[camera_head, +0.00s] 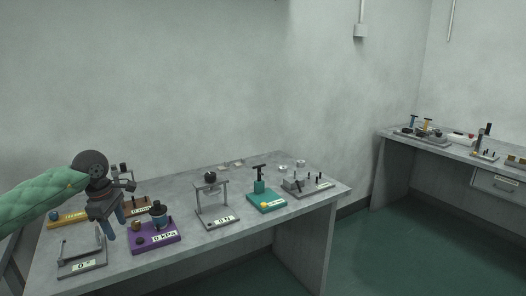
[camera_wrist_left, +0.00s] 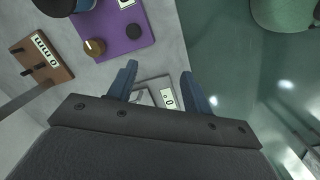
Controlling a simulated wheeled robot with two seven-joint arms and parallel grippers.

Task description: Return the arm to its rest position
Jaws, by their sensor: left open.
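My left gripper (camera_head: 118,222) comes in from the left on its green padded arm (camera_head: 45,200) and hangs over the left part of the grey table (camera_head: 240,240). Its blue fingers point down, apart, with nothing between them. In the left wrist view, the fingers (camera_wrist_left: 158,88) are spread above a small plate with a "0" label (camera_wrist_left: 168,98). That grey angle device (camera_head: 82,262) stands below and left of the gripper in the head view. My right gripper is not in view.
A purple device (camera_head: 153,240) labelled "0 kPa" stands just right of the gripper. A brown device (camera_wrist_left: 40,60) and a yellow one (camera_head: 70,217) are close by. A grey frame (camera_head: 213,212), a teal stand (camera_head: 267,201) and a metal block (camera_head: 308,187) stand farther right. A second table (camera_head: 455,150) is at the far right.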

